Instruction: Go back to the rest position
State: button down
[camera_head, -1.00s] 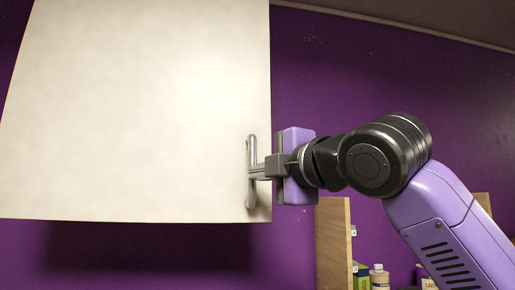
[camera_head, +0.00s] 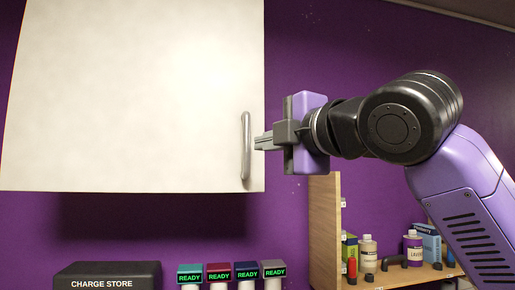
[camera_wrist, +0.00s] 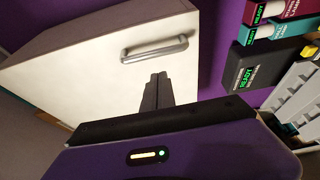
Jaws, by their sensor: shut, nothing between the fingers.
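My gripper (camera_head: 262,142) is shut and empty. In the head view its fingertips point left at the lower right part of the white cabinet door (camera_head: 130,90), just right of the metal bar handle (camera_head: 246,146). In the wrist view the closed fingers (camera_wrist: 157,88) lie together, with the handle (camera_wrist: 155,48) beyond their tips and a visible gap between. The handle stands upright near the door's right edge in the head view. The door looks shut, though the front hides most of the cabinet.
A black charge store box (camera_head: 108,275) and several small units with green READY labels (camera_head: 219,276) stand below the cabinet. A wooden shelf (camera_head: 324,230) with bottles and boxes stands below my arm. Purple wall (camera_head: 295,70) is bare right of the cabinet.

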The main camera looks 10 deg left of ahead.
jog(key=w+d+b+v, duration=0.1)
jog(key=v, duration=0.5)
jog(key=shift+s+d, duration=0.2)
jog(key=shift+d, duration=0.05)
